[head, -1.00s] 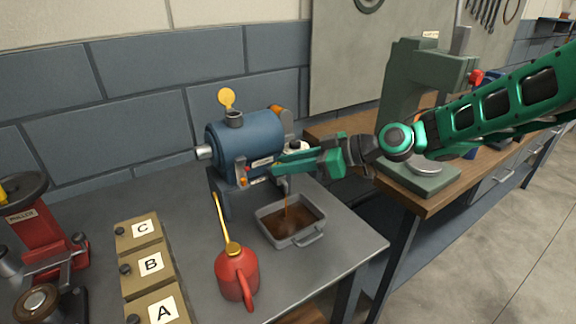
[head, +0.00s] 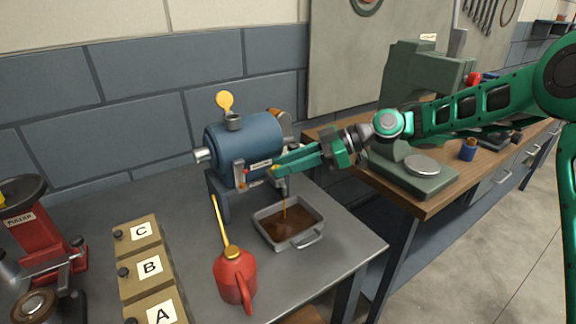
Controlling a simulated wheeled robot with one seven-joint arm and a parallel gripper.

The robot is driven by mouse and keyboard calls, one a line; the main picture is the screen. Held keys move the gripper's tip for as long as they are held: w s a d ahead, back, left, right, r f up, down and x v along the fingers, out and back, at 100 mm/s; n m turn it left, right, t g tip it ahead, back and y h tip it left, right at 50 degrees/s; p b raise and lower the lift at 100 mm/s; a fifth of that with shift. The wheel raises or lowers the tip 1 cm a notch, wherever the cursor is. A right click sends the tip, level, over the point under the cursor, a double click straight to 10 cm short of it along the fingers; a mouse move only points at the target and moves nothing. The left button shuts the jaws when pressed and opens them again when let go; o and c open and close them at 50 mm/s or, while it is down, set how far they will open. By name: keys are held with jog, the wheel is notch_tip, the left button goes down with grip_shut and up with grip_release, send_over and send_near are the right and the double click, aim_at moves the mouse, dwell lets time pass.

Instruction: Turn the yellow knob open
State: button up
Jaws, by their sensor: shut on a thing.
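The blue cylindrical casing (head: 240,142) sits on a stand on the grey bench. My gripper (head: 274,174) reaches in from the right, its green fingers at the lower right front of the casing. A small bit of yellow, the knob (head: 275,167), shows at the fingertips; the fingers hide most of it. The gripper is shut on it. Below, a thin brown stream (head: 285,205) runs from a spout (head: 281,187) into a grey tray (head: 314,239) that holds brown liquid.
A round yellow cap (head: 225,100) stands raised over the filler neck. A red oil can (head: 235,275) with a long spout stands in front. Boxes C, B and A (head: 140,232) and a red puller (head: 35,236) are at left. A green press (head: 412,155) stands on the wooden bench.

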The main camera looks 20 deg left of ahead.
jog(key=shift+w, duration=0.25)
jog(key=o, duration=0.9)
jog(key=shift+c, duration=0.2)
jog(key=shift+o, duration=0.9)
jog(key=shift+s, duration=0.1)
jog(key=shift+d+r, duration=0.1)
jog(key=shift+d, duration=0.05)
jog(key=v, duration=1)
jog(key=shift+w+d, duration=0.25)
jog(key=shift+d, duration=0.1)
